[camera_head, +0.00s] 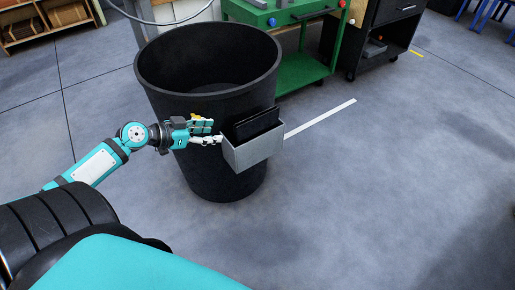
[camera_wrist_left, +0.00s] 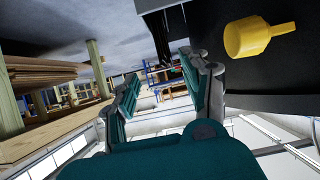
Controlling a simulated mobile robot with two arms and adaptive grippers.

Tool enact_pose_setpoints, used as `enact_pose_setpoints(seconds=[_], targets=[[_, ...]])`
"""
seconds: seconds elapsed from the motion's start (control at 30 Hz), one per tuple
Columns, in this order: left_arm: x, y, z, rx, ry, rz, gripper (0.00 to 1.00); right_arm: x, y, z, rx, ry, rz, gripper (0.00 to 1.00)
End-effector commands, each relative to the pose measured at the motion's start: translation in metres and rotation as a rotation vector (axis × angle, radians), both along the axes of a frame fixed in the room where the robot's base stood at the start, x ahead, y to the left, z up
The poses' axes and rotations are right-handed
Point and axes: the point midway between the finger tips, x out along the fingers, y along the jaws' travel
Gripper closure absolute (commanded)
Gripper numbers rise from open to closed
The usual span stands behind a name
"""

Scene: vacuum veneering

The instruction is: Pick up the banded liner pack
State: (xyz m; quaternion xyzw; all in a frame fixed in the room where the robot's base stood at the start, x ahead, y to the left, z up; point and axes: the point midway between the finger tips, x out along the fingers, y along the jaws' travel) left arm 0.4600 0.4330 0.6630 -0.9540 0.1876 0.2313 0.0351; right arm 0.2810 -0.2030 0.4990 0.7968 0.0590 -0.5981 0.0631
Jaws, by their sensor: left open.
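A black flat pack, which looks like the liner pack (camera_head: 257,124), stands in a grey metal holder (camera_head: 254,152) on the right side of a large black bin (camera_head: 205,103). Its lower part is hidden by the holder, and I cannot make out a band on it. My left gripper (camera_head: 209,132) is in front of the bin, just left of the holder, with its fingers pointing right towards it. It is open and empty. In the left wrist view, its two teal-padded fingers (camera_wrist_left: 162,85) stand apart with nothing between them. My right gripper is not in view.
A yellow knob-like part (camera_wrist_left: 258,38) is close to my left gripper, against the dark bin wall (camera_wrist_left: 275,80). A green workbench (camera_head: 300,60) and a black wheeled cabinet (camera_head: 378,40) stand behind. A white strip (camera_head: 320,118) crosses the floor. The floor at right is clear.

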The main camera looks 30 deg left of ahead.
Motion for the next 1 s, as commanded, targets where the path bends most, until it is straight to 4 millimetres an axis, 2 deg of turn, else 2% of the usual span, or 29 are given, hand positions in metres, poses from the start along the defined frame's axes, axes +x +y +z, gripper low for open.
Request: enact_pose_setpoints(seconds=[0.1, 0.2, 0.6, 0.8, 1.0], targets=[[0.011, 0.002, 0.026, -0.005, -0.062, -0.021, 0.52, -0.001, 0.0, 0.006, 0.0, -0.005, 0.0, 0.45], [0.021, 0.003, 0.031, -0.01, -0.08, -0.015, 0.52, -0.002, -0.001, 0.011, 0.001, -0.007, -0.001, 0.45], [0.081, -0.02, 0.007, -0.01, -0.087, -0.009, 0.52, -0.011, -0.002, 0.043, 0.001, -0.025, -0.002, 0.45], [0.105, -0.03, -0.005, -0.013, -0.084, -0.006, 0.52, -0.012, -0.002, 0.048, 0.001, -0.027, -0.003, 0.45], [0.117, -0.036, -0.011, -0.011, -0.082, -0.008, 0.52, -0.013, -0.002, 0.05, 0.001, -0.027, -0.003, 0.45]])
